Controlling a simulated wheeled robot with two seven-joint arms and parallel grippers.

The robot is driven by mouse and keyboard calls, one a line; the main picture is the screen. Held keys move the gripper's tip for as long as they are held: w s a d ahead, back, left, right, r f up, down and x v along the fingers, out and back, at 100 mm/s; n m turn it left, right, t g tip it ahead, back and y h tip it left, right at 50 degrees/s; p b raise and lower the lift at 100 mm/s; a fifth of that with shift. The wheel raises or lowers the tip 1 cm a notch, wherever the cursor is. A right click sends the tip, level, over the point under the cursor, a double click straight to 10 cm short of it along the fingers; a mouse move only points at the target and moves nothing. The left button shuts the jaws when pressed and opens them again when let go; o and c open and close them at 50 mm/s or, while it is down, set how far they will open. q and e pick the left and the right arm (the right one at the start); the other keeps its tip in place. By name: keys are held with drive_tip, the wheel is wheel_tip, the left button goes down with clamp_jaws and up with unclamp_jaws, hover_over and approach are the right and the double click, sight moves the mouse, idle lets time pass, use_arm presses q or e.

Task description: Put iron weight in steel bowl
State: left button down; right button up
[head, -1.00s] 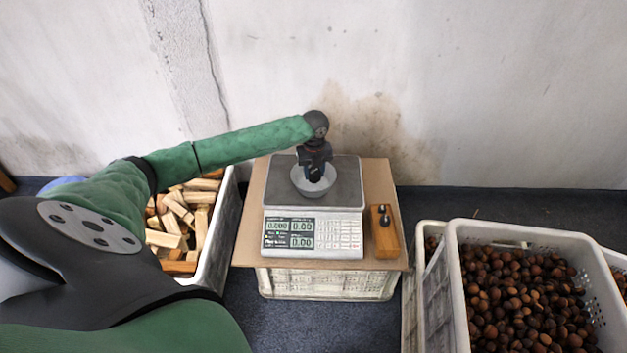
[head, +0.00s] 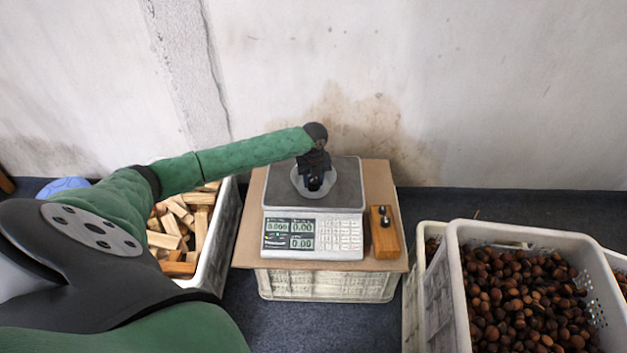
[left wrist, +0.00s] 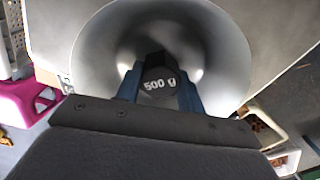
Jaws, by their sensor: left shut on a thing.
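The steel bowl (head: 299,182) stands on the plate of the scale, mostly covered by my left gripper in the head view. My left gripper (head: 315,183) points down into the bowl. In the left wrist view the gripper (left wrist: 160,90) is shut on the dark iron weight (left wrist: 160,84), marked "500 g". The weight is inside the bowl's outline, and the shiny bowl wall (left wrist: 95,55) surrounds it. I cannot tell whether the weight touches the bowl's bottom. My right gripper is not in view.
The scale (head: 313,238) rests on a cardboard sheet (head: 250,215) over a white crate. A wooden block (head: 385,240) with a small metal piece lies right of the scale. A crate of chestnuts (head: 455,245) stands right, a crate of wood pieces (head: 225,230) left.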

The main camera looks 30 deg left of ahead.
sight(313, 179)
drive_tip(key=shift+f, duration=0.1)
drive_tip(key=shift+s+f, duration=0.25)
use_arm(q)
drive_tip(key=c, duration=0.9)
unclamp_jaws()
drive_tip(key=shift+f, duration=0.1)
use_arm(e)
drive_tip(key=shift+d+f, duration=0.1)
use_arm(q)
drive_tip(key=shift+r, duration=0.65)
wheel_tip(313, 179, up, 6)
drive_tip(key=shift+f+p, duration=0.2)
drive_tip(key=shift+p, duration=0.2)
drive_tip(key=shift+r, duration=2.7)
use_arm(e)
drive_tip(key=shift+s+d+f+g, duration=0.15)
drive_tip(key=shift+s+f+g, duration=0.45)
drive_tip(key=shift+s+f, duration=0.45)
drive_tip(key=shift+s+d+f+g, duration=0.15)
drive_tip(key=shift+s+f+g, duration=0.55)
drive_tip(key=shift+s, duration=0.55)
use_arm(q)
drive_tip(key=shift+f, duration=0.1)
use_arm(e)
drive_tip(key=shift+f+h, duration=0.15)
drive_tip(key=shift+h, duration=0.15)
